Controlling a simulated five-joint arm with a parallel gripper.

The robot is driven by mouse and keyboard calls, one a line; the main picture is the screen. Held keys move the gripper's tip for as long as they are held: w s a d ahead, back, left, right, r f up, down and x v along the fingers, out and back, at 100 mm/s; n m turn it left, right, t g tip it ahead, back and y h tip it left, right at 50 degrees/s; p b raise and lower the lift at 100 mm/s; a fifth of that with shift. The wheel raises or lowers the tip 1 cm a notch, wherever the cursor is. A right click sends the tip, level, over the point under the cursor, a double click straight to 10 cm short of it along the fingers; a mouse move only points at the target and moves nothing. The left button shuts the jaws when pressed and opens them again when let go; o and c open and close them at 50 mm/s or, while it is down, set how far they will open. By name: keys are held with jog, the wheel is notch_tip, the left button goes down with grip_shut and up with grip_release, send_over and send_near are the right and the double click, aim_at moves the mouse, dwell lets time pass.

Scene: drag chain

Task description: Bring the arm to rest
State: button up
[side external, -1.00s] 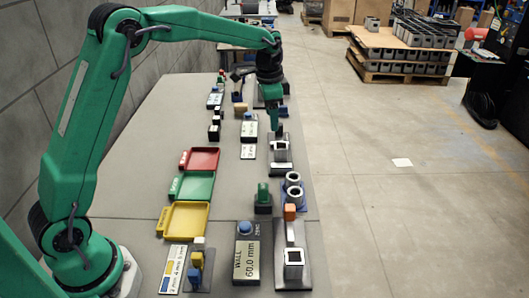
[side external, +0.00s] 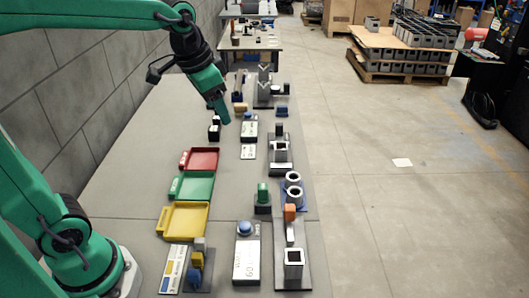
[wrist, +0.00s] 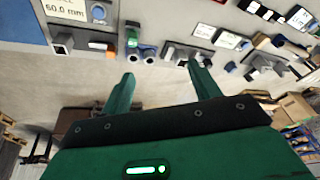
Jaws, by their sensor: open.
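My green gripper (side external: 224,112) hangs in the air over the far part of the grey table, tilted down, above and left of a small label block. In the wrist view my gripper (wrist: 160,75) has its two fingers spread wide apart with nothing between them.
Red (side external: 199,159), green (side external: 191,186) and yellow (side external: 184,220) trays look empty on the table. A gauge box with a blue button (side external: 244,228), two ring-shaped parts (side external: 293,190) and several fixtures stand along the right edge. Open floor lies beyond.

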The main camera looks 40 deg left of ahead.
jog(key=s+f+n+t, duration=0.1)
jog(key=s+f+n, duration=0.2)
jog(key=s, duration=1)
jog(key=shift+s+d+t, duration=0.2)
jog(key=shift+d+t, duration=0.05)
jog(key=shift+t, duration=0.15)
